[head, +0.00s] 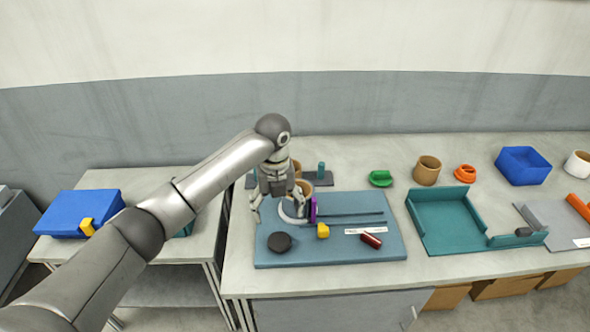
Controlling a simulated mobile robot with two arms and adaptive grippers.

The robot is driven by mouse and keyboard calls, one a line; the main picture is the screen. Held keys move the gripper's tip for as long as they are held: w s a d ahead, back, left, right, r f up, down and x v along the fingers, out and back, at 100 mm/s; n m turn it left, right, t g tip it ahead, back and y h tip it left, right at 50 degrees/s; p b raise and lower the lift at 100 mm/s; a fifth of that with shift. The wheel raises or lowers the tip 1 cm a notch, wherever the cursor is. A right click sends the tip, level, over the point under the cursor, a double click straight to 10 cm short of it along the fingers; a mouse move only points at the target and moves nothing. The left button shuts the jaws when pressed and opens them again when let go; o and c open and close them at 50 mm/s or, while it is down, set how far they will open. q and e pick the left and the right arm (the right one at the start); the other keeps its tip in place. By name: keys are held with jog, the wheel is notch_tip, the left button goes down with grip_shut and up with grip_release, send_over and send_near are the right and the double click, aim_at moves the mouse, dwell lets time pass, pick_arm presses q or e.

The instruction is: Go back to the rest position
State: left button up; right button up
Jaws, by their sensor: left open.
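My left arm comes in from the lower left. My left gripper (279,205) points down over the left part of a blue-grey board (375,250), its fingers apart. Close to its fingers are a pale ring-like part (292,221) and an upright purple piece (313,209); I cannot tell whether it touches them. My right gripper does not show.
Right of the board stands a teal tray (440,215). Behind are a green piece (380,178), a tan cup (427,170), an orange piece (465,173) and a blue bin (522,165). A lower side table at left bears a blue box (80,212). A wall stands behind.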

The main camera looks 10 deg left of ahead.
pick_arm(q)
jog(key=s+d+f+n+t+h, duration=0.1)
jog(key=s+d+f+n, duration=0.3)
jog(key=s+f+n, duration=0.3)
jog(key=s+d+f+n+h, duration=0.2)
jog(key=s+d+f+n, duration=0.25)
jog(key=s, duration=0.45)
jog(key=s+a+n+t+y, duration=0.3)
jog(key=s+a+n, duration=0.9)
jog(key=s+n, duration=0.55)
notch_tip(320, 180, down, 28)
jog(key=g+b, duration=0.2)
jog(key=b, duration=0.1)
jog(key=s+a+f+g+b, duration=0.1)
jog(key=s+a+f+b, duration=0.1)
jog(key=s+f, duration=1.5)
jog(key=shift+s+a+f, duration=0.3)
jog(key=shift+a+f, duration=0.2)
jog(key=shift+f, duration=0.25)
